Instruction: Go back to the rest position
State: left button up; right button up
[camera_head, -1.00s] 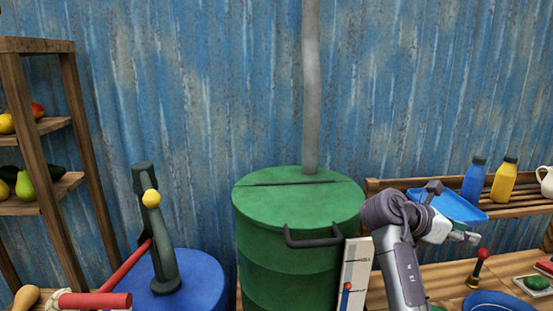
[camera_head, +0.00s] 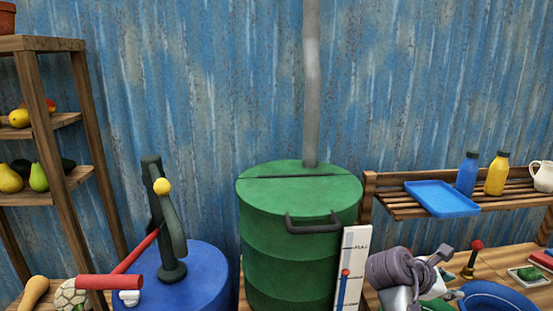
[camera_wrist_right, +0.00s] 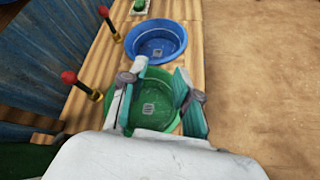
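My right gripper (camera_head: 446,272) is low at the right of the head view, beside the white gauge board. In the right wrist view the same gripper (camera_wrist_right: 160,78) has its two fingers spread, with nothing between them. Below it there is a green bowl (camera_wrist_right: 163,124), partly hidden by the fingers and the white palm. A blue bowl (camera_wrist_right: 134,38) lies beyond the fingertips and also shows at the head view's lower right edge (camera_head: 500,300). My left gripper is in neither view.
A blue tray (camera_head: 442,198), blue bottle (camera_head: 467,174) and yellow bottle (camera_head: 497,174) are on the right shelf. A green barrel (camera_head: 295,240) stands in the middle. A blue drum (camera_head: 205,285) with a pump is left of it. Red-knobbed posts (camera_head: 476,246) stand near the bowls.

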jog(key=s+a+f+m+t+y, duration=0.1)
jog(key=s+a+f+m+y, duration=0.2)
jog(key=s+f, duration=0.35)
jog(key=s+a+f+m+y, duration=0.2)
jog(key=s+a+f, duration=0.15)
jog(key=f, duration=0.55)
jog(key=s+a+f+m+y, duration=0.2)
jog(key=s+a+m, duration=0.15)
jog(key=s, duration=0.35)
jog(key=s+a+f+m+g+y, duration=0.1)
jog(key=s+a+m+y, duration=0.25)
jog(key=s, duration=0.25)
jog(key=s+a+f+m+y, duration=0.1)
jog(key=s+a+f+m, duration=0.2)
jog(key=s, duration=0.4)
notch_tip(320, 180, down, 26)
jog(key=s+r+g, duration=0.1)
jog(key=s, duration=0.1)
jog(key=s+d+f+n+g, duration=0.1)
jog(key=s+d+f, duration=0.1)
jog(key=s+f, duration=1.3)
jog(key=shift+s+f, duration=0.35)
jog(key=shift+s, duration=0.1)
